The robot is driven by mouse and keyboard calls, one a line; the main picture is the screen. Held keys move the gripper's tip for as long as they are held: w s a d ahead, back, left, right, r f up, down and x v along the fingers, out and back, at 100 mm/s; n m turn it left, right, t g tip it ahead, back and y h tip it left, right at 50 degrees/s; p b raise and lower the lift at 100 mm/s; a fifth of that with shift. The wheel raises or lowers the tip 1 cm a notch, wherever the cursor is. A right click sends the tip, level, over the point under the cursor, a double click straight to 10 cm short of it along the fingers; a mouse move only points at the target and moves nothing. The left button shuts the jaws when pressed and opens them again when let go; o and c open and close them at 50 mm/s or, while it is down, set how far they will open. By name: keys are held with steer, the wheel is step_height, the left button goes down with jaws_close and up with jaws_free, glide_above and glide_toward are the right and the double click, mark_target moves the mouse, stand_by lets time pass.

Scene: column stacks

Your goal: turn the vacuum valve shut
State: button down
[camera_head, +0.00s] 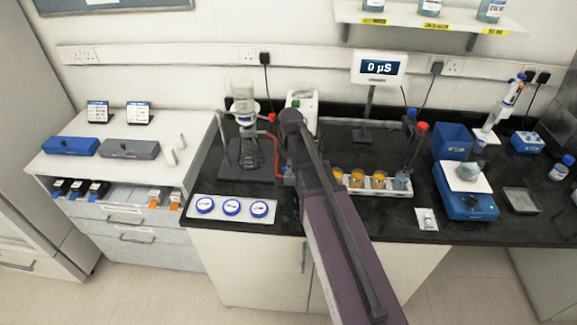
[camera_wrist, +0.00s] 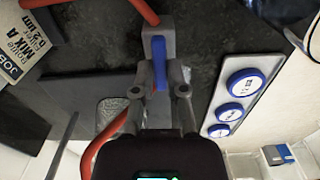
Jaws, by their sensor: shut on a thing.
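In the wrist view, the vacuum valve is a grey block (camera_wrist: 153,24) with a blue lever (camera_wrist: 158,50). Red tubing (camera_wrist: 112,130) runs close by it. My gripper (camera_wrist: 159,82) has its two grey fingers on either side of the blue lever and is shut on it. The lever points along the gripper's length, towards the palm. In the head view my arm covers most of the valve and the gripper, and red tubing (camera_head: 277,152) shows just left of the arm.
A rack (camera_head: 379,190) of amber-filled vessels and a blue balance (camera_head: 466,205) stand to the right.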

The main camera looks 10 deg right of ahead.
steer(key=shift+w+d, duration=0.1)
steer(key=m, duration=0.4)
steer(key=shift+m, duration=0.3)
steer(key=m, duration=0.4)
steer(key=shift+m, duration=0.3)
steer(key=m, duration=0.8)
steer(key=shift+m, duration=0.3)
steer(key=c, duration=0.7)
jaws_free()
